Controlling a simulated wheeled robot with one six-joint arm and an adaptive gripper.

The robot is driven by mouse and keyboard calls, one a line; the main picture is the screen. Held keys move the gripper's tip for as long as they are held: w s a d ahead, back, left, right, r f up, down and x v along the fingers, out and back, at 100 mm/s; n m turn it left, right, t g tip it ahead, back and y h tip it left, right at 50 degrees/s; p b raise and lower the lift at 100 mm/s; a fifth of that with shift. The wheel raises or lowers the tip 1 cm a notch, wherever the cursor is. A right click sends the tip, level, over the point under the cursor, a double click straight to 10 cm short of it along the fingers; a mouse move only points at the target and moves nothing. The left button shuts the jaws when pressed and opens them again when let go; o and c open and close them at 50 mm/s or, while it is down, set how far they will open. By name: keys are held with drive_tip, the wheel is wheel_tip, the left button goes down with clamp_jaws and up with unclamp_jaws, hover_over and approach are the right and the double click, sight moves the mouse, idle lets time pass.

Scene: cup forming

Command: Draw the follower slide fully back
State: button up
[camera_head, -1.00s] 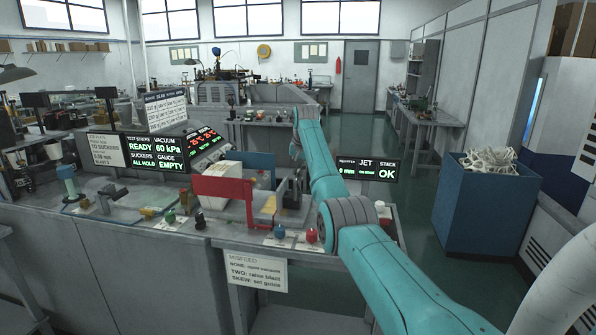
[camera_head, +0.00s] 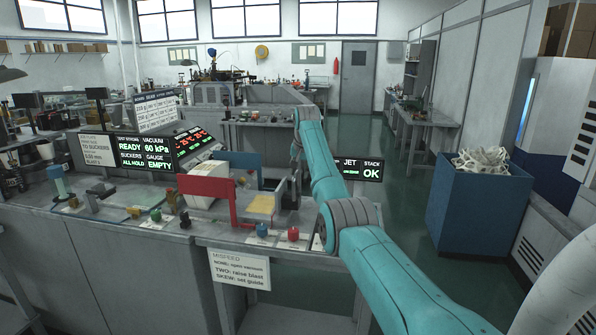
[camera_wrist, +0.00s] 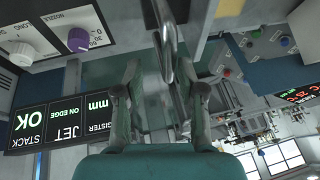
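My gripper (camera_wrist: 162,75) is seen close up in the wrist view. Its two fingers stand apart, with a metal bar-like part (camera_wrist: 168,45) in the gap between and beyond them. I cannot tell whether a finger touches it. The red frame (camera_head: 207,187) stands left of the stack.
A blue plate (camera_head: 238,159) stands behind the stack. Blue (camera_head: 262,230) and red (camera_head: 293,234) knobs are at the bench's front edge. A display reading JET and STACK OK (camera_head: 361,169) is right of my arm. A blue bin (camera_head: 478,210) stands on the floor at right.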

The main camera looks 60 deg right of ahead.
drive_tip(key=shift+w+a+r, duration=0.1)
drive_tip(key=shift+a+r, duration=0.05)
drive_tip(key=shift+a+r, duration=0.1)
drive_tip(key=shift+r, duration=0.2)
drive_tip(key=v, duration=1.1)
drive_tip(key=shift+s, duration=0.25)
